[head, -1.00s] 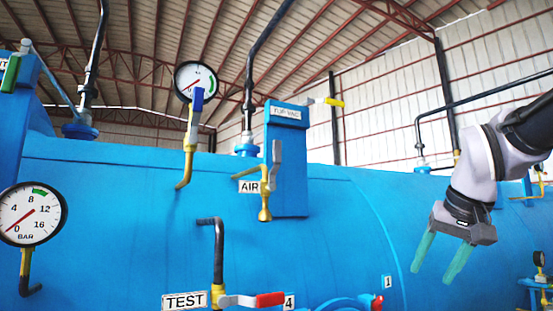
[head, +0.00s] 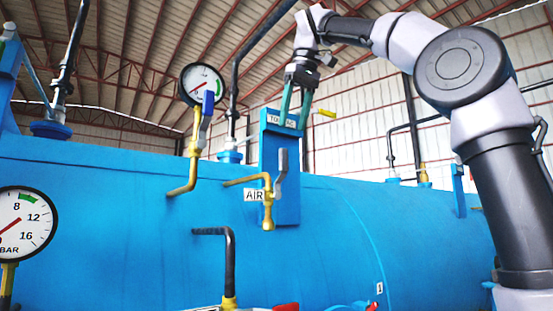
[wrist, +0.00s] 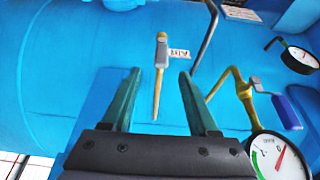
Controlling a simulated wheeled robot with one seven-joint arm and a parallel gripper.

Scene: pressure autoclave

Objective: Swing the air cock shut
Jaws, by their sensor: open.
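The air cock (head: 268,195) is a brass valve beside the white AIR label (head: 254,195) on the blue vessel. Its grey lever (head: 281,172) points upright, beside the brass body. My gripper (head: 292,124) is open and empty, fingers pointing down. In the head view, its green fingertips are above the lever and overlap the box with the TOP VAC plate. In the wrist view, my gripper (wrist: 158,74) frames the brass pipe of the air cock (wrist: 160,60) between its fingers, which stand apart from it.
A gauge (head: 201,84) with a blue-handled cock (head: 207,105) stands left of my gripper. A yellow handle (head: 327,113) sticks out to the right of the box. A black bent pipe (head: 228,260) rises below the air cock.

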